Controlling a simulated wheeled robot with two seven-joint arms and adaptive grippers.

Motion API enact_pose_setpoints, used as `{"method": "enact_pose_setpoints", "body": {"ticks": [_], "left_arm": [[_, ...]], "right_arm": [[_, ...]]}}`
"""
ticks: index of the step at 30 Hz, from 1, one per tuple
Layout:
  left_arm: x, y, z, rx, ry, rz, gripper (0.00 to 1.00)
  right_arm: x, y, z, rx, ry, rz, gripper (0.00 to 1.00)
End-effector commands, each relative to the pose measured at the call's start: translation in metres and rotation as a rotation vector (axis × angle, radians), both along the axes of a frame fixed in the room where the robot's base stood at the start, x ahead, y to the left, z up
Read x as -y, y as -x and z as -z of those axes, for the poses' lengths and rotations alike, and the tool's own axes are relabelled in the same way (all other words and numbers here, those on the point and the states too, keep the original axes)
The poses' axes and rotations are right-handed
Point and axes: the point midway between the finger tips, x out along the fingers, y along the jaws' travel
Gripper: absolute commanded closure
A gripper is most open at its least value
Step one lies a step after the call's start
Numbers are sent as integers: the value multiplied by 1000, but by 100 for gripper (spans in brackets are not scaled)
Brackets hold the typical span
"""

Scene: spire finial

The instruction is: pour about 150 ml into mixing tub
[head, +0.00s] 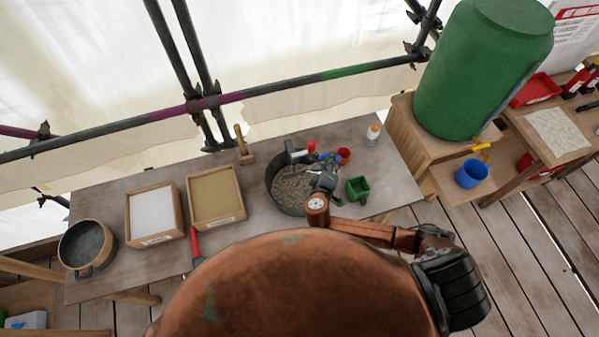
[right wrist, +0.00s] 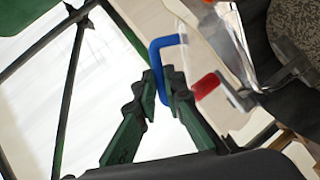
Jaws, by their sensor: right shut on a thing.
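The mixing tub (head: 273,182) is a round dark tub on the table, with grey, grainy stuff inside. Part of it also shows at the upper right of the right wrist view. My right gripper (head: 325,180) is over the tub's right side. In the right wrist view, its green fingers (right wrist: 165,95) are shut on the blue handle (right wrist: 156,62) of a clear vessel (right wrist: 225,42). The vessel looks tilted, beside the tub's rim. Its liquid level and any stream cannot be made out. My left gripper is not in view.
A dark clamp with a red grip (right wrist: 206,85) sits near the tub's rim. A red cup (head: 343,155), green box (head: 358,189) and white bottle (head: 373,134) stand right of the tub. Two wooden trays and a dark pan (head: 86,245) are left. A green barrel (head: 485,70) stands right.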

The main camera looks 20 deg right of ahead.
Motion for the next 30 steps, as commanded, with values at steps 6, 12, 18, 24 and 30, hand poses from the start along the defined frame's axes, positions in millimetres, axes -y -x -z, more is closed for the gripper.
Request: {"method": "enact_pose_setpoints", "body": {"ticks": [6,12,18,24,30], "left_arm": [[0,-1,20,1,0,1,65],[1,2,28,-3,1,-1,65],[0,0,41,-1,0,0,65],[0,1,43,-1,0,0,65],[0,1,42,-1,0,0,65]], "right_arm": [[27,8,18,56,-254,3,100],[31,8,23,69,-305,3,100],[41,11,32,96,-424,5,100],[45,11,31,110,-479,3,100],[45,11,30,109,-478,2,100]]}}
